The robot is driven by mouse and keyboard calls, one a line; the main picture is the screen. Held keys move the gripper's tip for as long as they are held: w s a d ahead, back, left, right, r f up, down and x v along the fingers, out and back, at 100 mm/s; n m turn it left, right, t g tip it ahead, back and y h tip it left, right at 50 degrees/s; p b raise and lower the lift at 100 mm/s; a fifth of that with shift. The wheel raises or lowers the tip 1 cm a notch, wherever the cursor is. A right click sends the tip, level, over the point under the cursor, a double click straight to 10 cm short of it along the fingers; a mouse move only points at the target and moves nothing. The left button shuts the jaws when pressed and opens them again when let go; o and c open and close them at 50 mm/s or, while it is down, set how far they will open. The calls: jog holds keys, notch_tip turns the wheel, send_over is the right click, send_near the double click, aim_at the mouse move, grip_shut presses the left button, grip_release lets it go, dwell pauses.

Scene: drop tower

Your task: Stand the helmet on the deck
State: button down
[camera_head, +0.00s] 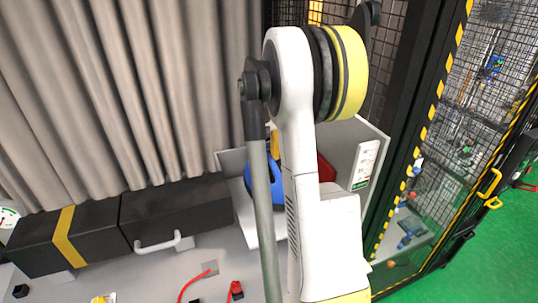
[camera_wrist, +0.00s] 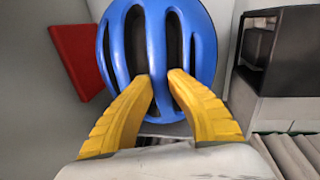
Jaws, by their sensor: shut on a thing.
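The blue helmet (camera_wrist: 157,40) with dark vent slots fills the upper middle of the wrist view. My gripper (camera_wrist: 160,80) has two yellow fingers, and their tips are shut on the helmet's near side. In the head view the helmet (camera_head: 250,185) is partly hidden behind my arm, inside a light grey open bin (camera_head: 349,152). My gripper is mostly hidden there. I cannot tell whether the helmet touches the bin's floor. The grey deck (camera_head: 150,275) lies in front of the bin, at the lower left.
A red block (camera_head: 326,168) is in the bin beside the helmet; it also shows in the wrist view (camera_wrist: 79,62). Black boxes (camera_head: 170,212) line the curtain side. A white handle (camera_head: 158,243) and red cables (camera_head: 193,284) are on the deck. A mesh fence (camera_head: 440,130) stands right.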

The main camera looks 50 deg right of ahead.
jog(key=shift+f+b, duration=2)
jog(key=shift+f, duration=0.7)
jog(key=c, duration=1.3)
grip_release()
notch_tip(320, 180, up, 12)
jog(key=w+a, duration=0.1)
jog(key=a, duration=0.1)
jog(key=shift+f, duration=0.15)
